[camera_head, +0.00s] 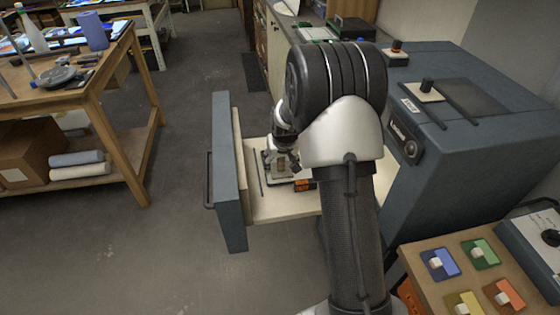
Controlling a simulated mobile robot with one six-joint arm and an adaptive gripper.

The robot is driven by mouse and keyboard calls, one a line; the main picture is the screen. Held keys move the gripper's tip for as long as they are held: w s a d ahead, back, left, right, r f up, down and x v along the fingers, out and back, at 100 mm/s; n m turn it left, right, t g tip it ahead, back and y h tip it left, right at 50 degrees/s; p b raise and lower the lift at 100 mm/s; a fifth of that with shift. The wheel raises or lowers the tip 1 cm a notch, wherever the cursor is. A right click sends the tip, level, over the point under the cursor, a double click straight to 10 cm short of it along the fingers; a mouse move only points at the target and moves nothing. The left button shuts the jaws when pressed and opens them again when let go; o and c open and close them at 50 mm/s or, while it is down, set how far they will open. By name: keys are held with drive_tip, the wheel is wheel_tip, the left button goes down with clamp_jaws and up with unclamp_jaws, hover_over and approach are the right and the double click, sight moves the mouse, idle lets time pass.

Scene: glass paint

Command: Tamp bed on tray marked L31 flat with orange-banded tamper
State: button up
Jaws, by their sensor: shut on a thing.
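My gripper (281,158) is low over the pale bed of the pulled-out drawer (262,208) of a blue-grey cabinet. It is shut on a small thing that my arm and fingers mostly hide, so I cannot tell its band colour. A small orange piece (303,185) shows just right of the gripper, partly behind my arm; I cannot tell what it belongs to. No L31 mark is readable.
The blue-grey cabinet (480,140) stands to the right, its drawer front (229,170) jutting into the aisle. A small table with coloured blocks (441,264) is at the lower right. A wooden workbench (105,80) stands at the left. The floor between is clear.

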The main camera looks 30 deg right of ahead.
drive_tip(key=shift+f, duration=0.3)
idle(0.9)
drive_tip(key=shift+r+p, duration=0.5)
drive_tip(key=shift+r, duration=0.65)
drive_tip(key=shift+w, duration=0.1)
drive_tip(key=shift+w+d+p, duration=0.15)
drive_tip(key=shift+w+d, duration=0.1)
drive_tip(key=shift+w, duration=0.6)
drive_tip(key=shift+w+d+p, duration=0.15)
drive_tip(key=shift+w+d, duration=0.15)
drive_tip(key=shift+w, duration=0.55)
drive_tip(key=shift+w+d+p, duration=0.15)
drive_tip(key=shift+w+d, duration=0.1)
drive_tip(key=shift+w, duration=0.6)
drive_tip(key=shift+f, duration=0.1)
drive_tip(key=shift+f+b, duration=0.55)
drive_tip(key=shift+f, duration=0.2)
